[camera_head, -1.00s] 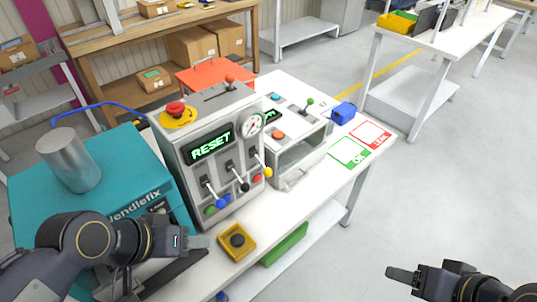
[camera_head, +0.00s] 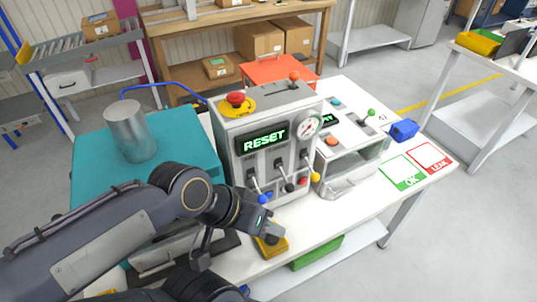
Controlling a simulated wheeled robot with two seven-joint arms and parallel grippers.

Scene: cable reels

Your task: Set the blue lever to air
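The blue lever (camera_head: 263,198) is the leftmost of three levers on the front of a grey control box (camera_head: 262,165). Its blue ball end points down. A black lever (camera_head: 289,187) and a yellow lever (camera_head: 315,177) stand to its right. The box display reads RESET. No "air" marking is legible. My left gripper (camera_head: 268,229) is just below and in front of the blue lever, apart from it as far as I can see. Its fingers are seen too obliquely to tell open from shut. The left wrist hides the box's lower left corner. My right gripper is out of view.
A yellow block with a black button (camera_head: 275,247) lies right under my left gripper. A teal machine with a metal cylinder (camera_head: 130,131) stands left. A red emergency button (camera_head: 236,98) tops the box.

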